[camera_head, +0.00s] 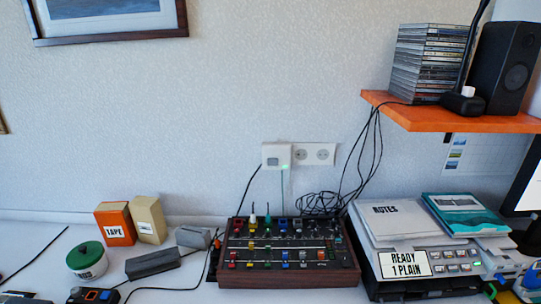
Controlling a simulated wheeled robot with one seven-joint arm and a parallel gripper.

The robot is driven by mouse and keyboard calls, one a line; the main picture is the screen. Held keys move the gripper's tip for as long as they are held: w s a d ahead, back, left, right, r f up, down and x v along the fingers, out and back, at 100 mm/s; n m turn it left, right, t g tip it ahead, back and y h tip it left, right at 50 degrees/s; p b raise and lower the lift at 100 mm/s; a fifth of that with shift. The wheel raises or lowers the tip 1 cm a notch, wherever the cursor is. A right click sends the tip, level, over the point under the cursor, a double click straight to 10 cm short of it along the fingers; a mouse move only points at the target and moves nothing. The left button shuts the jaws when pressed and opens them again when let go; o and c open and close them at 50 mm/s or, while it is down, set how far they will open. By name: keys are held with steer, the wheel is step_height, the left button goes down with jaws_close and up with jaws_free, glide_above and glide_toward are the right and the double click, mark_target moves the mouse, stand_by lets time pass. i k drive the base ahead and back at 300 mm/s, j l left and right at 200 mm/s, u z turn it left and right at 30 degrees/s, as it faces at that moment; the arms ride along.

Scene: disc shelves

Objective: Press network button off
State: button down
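A small white box (275,155) with a grey square on its face and a small green light is plugged in at the wall, left of a white double socket (314,154). It looks like the network device, but no label on it can be read. A cable runs down from it behind the mixer. The grey square may be its button; whether it is pressed cannot be told. My gripper is not in view.
A wood-sided mixer (288,278) with several coloured knobs stands below the box. An orange shelf (420,117) holds stacked discs (431,63) and a black speaker (503,67). Right are a grey machine (390,290) and notes (388,219); left are tape boxes (115,224) and a green-lidded jar (87,261).

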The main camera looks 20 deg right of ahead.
mark_target(272, 161)
steer(key=i+j+z, duration=0.15)
steer(key=i, duration=0.3)
steer(key=i+j+z, duration=0.1)
steer(key=i+j, duration=0.25)
steer(key=i, duration=0.15)
